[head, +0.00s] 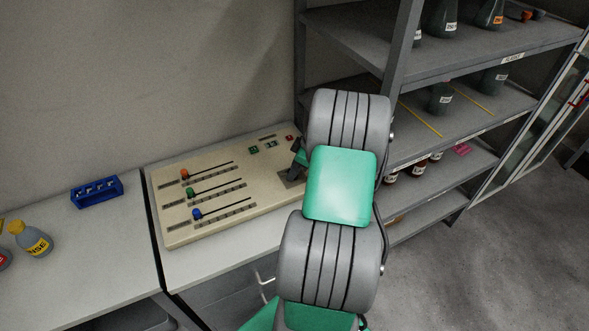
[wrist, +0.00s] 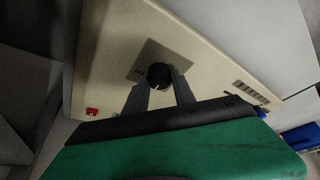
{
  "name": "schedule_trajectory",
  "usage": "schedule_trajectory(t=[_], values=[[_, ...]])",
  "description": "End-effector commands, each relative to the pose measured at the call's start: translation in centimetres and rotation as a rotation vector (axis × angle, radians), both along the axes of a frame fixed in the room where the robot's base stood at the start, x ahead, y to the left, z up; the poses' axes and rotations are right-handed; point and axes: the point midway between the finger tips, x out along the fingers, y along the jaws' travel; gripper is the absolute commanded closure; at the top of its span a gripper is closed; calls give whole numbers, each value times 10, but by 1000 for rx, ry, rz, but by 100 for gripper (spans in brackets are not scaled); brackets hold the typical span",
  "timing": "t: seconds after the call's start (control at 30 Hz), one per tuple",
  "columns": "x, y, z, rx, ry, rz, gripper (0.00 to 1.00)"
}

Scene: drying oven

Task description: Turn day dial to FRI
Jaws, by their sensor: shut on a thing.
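The day dial is a round black knob (wrist: 159,76) on a dark grey square plate (wrist: 150,58) in the wrist view. My gripper (wrist: 160,90) has its two grey fingers on either side of the knob, shut on it. The dial's day lettering cannot be read. In the head view the beige control panel (head: 215,218) lies on the bench, and my gripper (head: 291,172) is at its right end. My arm hides most of the dial there.
The panel has three sliders with orange (head: 184,174), green (head: 189,192) and blue (head: 196,213) knobs. A red button (wrist: 92,112) is near the dial. A blue rack (head: 97,192) stands at the left. Shelves with flasks (head: 440,98) stand close on the right.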

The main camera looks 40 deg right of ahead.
Motion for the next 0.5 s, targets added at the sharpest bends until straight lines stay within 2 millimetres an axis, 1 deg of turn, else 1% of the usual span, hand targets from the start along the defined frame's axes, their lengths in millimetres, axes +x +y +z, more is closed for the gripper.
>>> schedule_trajectory(t=[0.33, 0.5], values=[[0, 1, 0, 1, 0, -9, 100], [0, 1, -1, 0, 0, -56, 100]])
